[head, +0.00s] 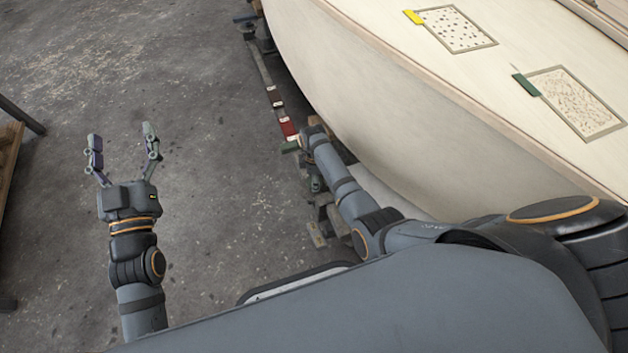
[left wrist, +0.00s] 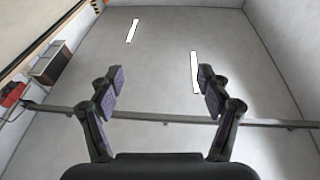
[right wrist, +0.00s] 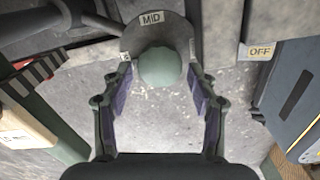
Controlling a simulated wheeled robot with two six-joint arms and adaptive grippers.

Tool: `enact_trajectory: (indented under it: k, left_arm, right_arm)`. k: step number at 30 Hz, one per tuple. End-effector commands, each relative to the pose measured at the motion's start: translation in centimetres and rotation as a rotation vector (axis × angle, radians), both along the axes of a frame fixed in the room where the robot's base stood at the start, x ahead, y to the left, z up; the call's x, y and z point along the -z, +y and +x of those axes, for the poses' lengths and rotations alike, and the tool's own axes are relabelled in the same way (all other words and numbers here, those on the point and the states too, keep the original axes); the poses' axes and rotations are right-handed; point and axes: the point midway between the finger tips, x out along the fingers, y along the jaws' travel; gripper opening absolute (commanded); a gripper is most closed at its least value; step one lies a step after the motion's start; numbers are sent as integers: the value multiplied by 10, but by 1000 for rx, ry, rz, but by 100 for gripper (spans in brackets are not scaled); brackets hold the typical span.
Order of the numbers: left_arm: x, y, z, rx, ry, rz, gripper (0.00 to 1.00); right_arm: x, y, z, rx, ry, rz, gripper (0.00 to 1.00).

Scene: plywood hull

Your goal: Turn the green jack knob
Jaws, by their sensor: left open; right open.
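The green jack knob (right wrist: 161,67) shows in the right wrist view as a round, pale green ball in front of a grey plate (right wrist: 183,33) labelled MID. My right gripper (right wrist: 161,78) is open, with one finger on each side of the knob. I cannot tell whether the fingers touch it. In the head view my right arm reaches down beside the hull, and its fingers cannot be made out there. My left gripper (head: 122,142) is open and empty over bare floor in the head view. The left wrist view also shows its spread fingers (left wrist: 161,80).
The pale plywood hull (head: 365,95) curves along the right of my right arm. Grey floor (head: 200,60) lies open at the left.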

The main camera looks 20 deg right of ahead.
Motion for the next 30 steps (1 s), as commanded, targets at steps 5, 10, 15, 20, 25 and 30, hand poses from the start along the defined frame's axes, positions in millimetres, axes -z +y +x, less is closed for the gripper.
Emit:
enact_trajectory:
  k: [5,10,15,20,25,30]
  left_arm:
    - [-43,-1,-11,1,-189,5,77]
    - [-77,-2,-25,4,-342,7,77]
    - [-95,-2,-36,6,-432,10,77]
    - [-101,-3,-40,6,-459,11,77]
    - [-101,-3,-39,6,-459,11,77]
    - [-101,-3,-39,6,-458,10,77]
  right_arm:
    - [10,0,0,0,0,0,59]
    - [15,0,0,0,-1,0,59]
    - [18,0,0,0,-1,0,59]
    - [19,0,0,0,0,0,59]
    - [19,0,0,0,0,0,59]
    - [19,0,0,0,0,0,39]
